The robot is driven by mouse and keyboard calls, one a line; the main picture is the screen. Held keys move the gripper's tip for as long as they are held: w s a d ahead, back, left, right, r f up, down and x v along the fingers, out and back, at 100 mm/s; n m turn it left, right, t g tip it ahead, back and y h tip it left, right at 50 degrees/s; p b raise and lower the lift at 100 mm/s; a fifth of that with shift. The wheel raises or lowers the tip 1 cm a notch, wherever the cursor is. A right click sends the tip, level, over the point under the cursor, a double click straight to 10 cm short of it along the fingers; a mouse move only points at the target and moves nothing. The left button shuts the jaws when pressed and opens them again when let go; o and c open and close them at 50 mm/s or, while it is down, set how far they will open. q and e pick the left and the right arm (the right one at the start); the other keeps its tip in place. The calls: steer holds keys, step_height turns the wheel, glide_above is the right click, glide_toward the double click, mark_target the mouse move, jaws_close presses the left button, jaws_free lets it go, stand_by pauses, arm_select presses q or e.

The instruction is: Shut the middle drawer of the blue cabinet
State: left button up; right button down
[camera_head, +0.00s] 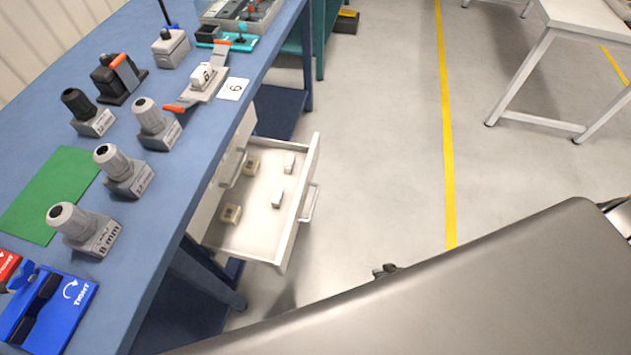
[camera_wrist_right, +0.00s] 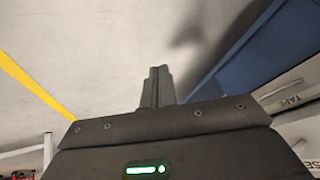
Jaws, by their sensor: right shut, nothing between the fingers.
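A pale drawer (camera_head: 293,228) is pulled well out from under the blue workbench in the head view. Its bar handle (camera_head: 310,203) faces right, and several small blocks lie inside. Another handle (camera_head: 235,168) shows on a closed front above it; the benchtop hides much of the cabinet. My right gripper's tip (camera_head: 383,271) shows past my dark arm, apart from the drawer and to the right of its handle. In the right wrist view my right gripper (camera_wrist_right: 157,85) has its fingers together and empty. A pale front labelled TAPE (camera_wrist_right: 290,90) shows at right there. My left gripper is out of view.
The blue workbench (camera_head: 150,235) carries several grey holders, a green mat (camera_head: 50,195) and a blue fixture (camera_head: 75,300). Clear grey floor lies right of the drawer, up to a yellow line (camera_head: 447,150). A white table (camera_head: 570,20) stands at the back right.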

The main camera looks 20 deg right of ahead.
steer(key=w+d+m+t+y+b, duration=0.1)
steer(key=w+d+m+t+b, duration=0.2)
steer(key=w, duration=0.8)
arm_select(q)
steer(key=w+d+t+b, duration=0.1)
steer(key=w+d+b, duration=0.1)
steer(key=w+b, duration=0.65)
arm_select(e)
steer(key=m+y+b, duration=0.2)
steer(key=y+b, duration=0.6)
steer(key=y, duration=0.4)
glide_toward(308, 172)
steer(key=shift+t, duration=0.3)
steer(key=b+x, duration=0.1)
steer(key=x, duration=0.4)
steer(key=shift+w+a+f+b, duration=0.1)
steer(key=shift+a+f+b, duration=0.1)
steer(key=shift+a+b, duration=0.15)
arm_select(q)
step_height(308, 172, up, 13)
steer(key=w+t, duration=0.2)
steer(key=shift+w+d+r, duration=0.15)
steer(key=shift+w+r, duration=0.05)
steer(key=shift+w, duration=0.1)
arm_select(e)
steer(key=shift+w+a, duration=0.3)
steer(key=shift+a, duration=0.15)
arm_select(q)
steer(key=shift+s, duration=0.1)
